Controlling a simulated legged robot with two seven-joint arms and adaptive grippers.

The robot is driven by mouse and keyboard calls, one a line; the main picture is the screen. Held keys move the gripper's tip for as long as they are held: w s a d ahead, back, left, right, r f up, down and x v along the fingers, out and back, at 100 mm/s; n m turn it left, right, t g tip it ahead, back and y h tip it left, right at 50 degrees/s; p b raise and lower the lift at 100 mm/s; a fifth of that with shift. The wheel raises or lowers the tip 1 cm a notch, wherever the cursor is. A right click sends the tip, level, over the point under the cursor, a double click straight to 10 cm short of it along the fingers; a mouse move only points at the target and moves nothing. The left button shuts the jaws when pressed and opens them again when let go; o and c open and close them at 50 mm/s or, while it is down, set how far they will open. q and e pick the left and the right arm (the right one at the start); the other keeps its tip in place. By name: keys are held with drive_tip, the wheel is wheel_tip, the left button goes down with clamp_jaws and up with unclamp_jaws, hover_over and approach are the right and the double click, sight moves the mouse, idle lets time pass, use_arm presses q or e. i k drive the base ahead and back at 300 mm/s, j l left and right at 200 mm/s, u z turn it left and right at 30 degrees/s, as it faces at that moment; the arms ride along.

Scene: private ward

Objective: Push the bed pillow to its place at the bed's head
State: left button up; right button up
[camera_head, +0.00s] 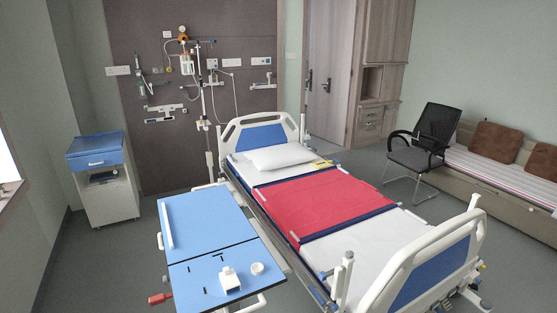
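The white bed pillow (280,157) lies flat on the mattress near the head end of the bed, a little askew. A strip of white sheet shows between it and the blue and white headboard (262,137). The bed (345,255) runs from the headboard at the back to the footboard at the front right. A red sheet with dark blue edges (325,202) lies across its middle, just in front of the pillow. Neither of my grippers shows in the head view.
A blue-topped overbed table (203,220) with small white items stands along the bed's left side. A bedside cabinet (105,192) stands at the left wall. An office chair (420,150) and a bench (480,168) with brown cushions are at the right. Open floor lies between cabinet and bed.

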sight(270, 158)
drive_tip(key=i+j+u, duration=0.45)
drive_tip(key=j, duration=0.35)
drive_tip(key=i+j+u, duration=0.45)
drive_tip(key=j, duration=0.25)
drive_tip(key=i+j+u, duration=0.45)
drive_tip(key=i, duration=0.25)
drive_tip(key=i+z, duration=0.15)
drive_tip(key=i, duration=0.45)
drive_tip(key=i+z, duration=0.2)
drive_tip(key=i, duration=0.45)
drive_tip(key=i+j+z, duration=0.15)
drive_tip(key=i, duration=0.45)
drive_tip(key=i+z, duration=0.2)
drive_tip(key=i, duration=0.35)
drive_tip(key=i+z, duration=0.25)
drive_tip(key=i, duration=0.25)
drive_tip(key=i+j+z, duration=0.2)
drive_tip(key=i, duration=0.3)
drive_tip(key=i+j+z, duration=0.2)
drive_tip(key=i, duration=0.3)
